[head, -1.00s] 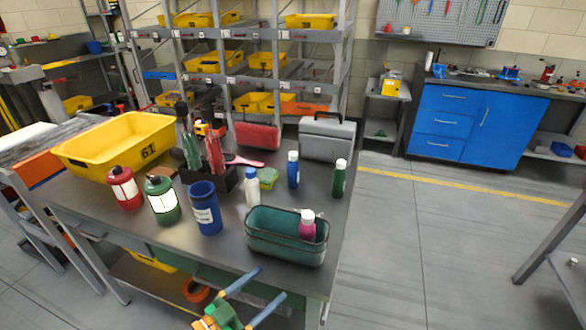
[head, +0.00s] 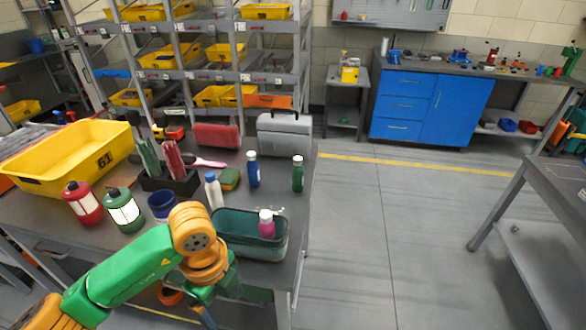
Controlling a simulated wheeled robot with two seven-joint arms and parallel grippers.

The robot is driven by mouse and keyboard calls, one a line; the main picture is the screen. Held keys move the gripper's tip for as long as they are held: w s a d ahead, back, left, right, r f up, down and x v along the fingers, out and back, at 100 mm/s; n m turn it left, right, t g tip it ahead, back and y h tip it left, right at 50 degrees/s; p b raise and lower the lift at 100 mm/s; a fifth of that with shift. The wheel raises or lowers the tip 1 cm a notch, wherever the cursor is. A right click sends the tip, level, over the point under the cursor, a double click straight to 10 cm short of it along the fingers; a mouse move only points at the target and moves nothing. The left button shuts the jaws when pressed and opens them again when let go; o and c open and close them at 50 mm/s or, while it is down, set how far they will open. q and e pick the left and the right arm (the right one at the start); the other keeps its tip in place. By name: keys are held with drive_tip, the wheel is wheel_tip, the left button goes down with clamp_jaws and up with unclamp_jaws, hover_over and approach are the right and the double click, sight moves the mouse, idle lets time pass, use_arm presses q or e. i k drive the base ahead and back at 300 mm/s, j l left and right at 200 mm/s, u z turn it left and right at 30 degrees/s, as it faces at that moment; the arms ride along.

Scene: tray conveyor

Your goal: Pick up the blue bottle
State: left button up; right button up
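The blue bottle (head: 253,169), slim with a white band, stands upright on the grey workbench (head: 215,172), near its back right part. It stands between the green sponge and a dark green bottle (head: 298,174). My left arm (head: 130,265), green with orange joints, comes in from the lower left and bends down in front of the bench. It is well in front of the blue bottle and apart from it. I cannot make out the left gripper's fingers. My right gripper is not in view.
A teal basket (head: 275,245) with a pink bottle (head: 266,224) stands at the bench's front right. A white bottle (head: 213,190), green sponge (head: 230,179), blue container (head: 162,204) and grey toolbox (head: 285,138) stand around. A yellow bin (head: 65,182) is at left. Floor at right is clear.

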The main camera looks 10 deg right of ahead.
sight(254, 173)
drive_tip(key=l+z, duration=0.1)
drive_tip(key=z, duration=0.35)
drive_tip(key=l+z, duration=0.1)
drive_tip(key=z, duration=0.8)
drive_tip(key=l+z, duration=0.15)
drive_tip(key=z, duration=0.25)
drive_tip(key=i+l+z, duration=0.1)
drive_tip(key=z, duration=0.25)
drive_tip(key=i+z, duration=0.3)
drive_tip(key=i+j+u, duration=0.1)
drive_tip(key=i+u, duration=0.2)
drive_tip(key=u, duration=0.15)
drive_tip(key=i+u, duration=0.25)
drive_tip(key=u, duration=0.2)
drive_tip(key=i+l+u, duration=0.1)
drive_tip(key=i+u, duration=0.2)
drive_tip(key=u, duration=0.15)
drive_tip(key=i+j+u, duration=0.2)
drive_tip(key=u, duration=0.25)
drive_tip(key=i+u, duration=0.75)
drive_tip(key=u, duration=0.15)
drive_tip(key=i+l+u, duration=0.15)
drive_tip(key=i+u, duration=0.2)
drive_tip(key=u, duration=0.15)
drive_tip(key=i+l+u, duration=0.25)
drive_tip(key=u, duration=0.2)
drive_tip(key=i+j+u, duration=0.1)
drive_tip(key=i+u, duration=0.45)
drive_tip(key=u, duration=0.15)
